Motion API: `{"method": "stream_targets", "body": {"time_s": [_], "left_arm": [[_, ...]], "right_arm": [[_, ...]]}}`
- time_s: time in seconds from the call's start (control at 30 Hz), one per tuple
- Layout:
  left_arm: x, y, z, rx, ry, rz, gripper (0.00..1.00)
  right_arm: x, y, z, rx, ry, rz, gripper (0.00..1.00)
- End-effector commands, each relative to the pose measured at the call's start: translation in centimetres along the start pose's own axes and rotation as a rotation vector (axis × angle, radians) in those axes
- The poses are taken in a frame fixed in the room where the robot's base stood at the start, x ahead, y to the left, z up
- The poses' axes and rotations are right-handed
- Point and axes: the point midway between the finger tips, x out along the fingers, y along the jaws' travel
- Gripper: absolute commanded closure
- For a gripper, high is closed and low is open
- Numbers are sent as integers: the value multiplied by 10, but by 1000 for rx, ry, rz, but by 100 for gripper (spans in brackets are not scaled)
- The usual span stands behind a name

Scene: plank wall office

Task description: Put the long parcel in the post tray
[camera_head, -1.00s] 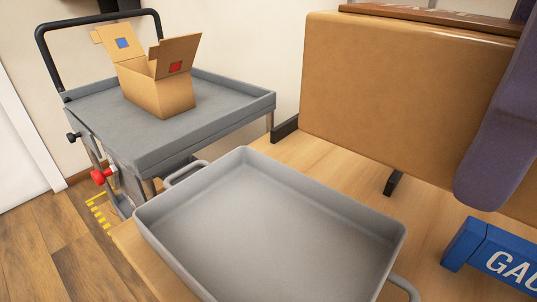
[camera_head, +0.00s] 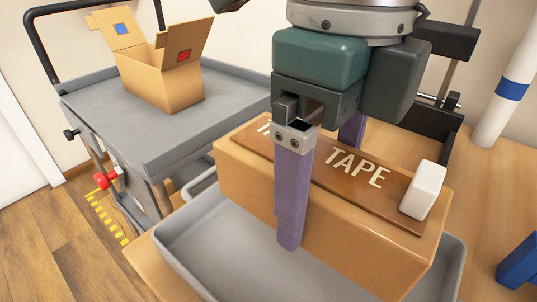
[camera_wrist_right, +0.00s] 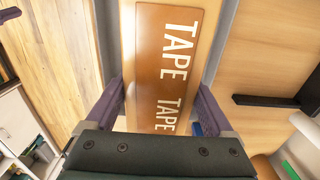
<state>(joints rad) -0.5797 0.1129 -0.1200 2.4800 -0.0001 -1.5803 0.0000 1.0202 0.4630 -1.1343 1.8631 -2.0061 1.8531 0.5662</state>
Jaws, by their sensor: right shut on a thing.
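The long parcel (camera_head: 345,235) is a brown box with a darker brown "TAPE" strip (camera_head: 385,195) along its top. My right gripper (camera_head: 322,185) is shut across its middle, one purple finger on the near side and the other mostly hidden behind. In the right wrist view the parcel (camera_wrist_right: 212,50) runs between both fingers (camera_wrist_right: 160,92). The parcel is over the grey post tray (camera_head: 185,258), roughly lengthwise with it. I cannot tell whether it touches the tray floor. The tray's far side is mostly hidden. My left gripper is not in view.
A grey trolley (camera_head: 130,140) with an open carton (camera_head: 160,80) stands at the left. A white block (camera_head: 424,190) shows at the parcel's right end. A blue object (camera_head: 520,262) and a white tube with a blue band (camera_head: 508,85) are at the right.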

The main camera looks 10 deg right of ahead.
Motion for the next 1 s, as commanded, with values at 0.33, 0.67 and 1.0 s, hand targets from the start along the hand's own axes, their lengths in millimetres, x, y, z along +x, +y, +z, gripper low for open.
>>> {"method": "stream_targets", "body": {"time_s": [0.33,0.67,1.0], "left_arm": [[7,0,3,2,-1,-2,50],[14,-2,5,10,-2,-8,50],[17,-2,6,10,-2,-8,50]], "right_arm": [[43,0,1,0,-1,1,90],[80,0,1,-1,-4,0,90],[83,0,1,-1,-2,0,8]]}}
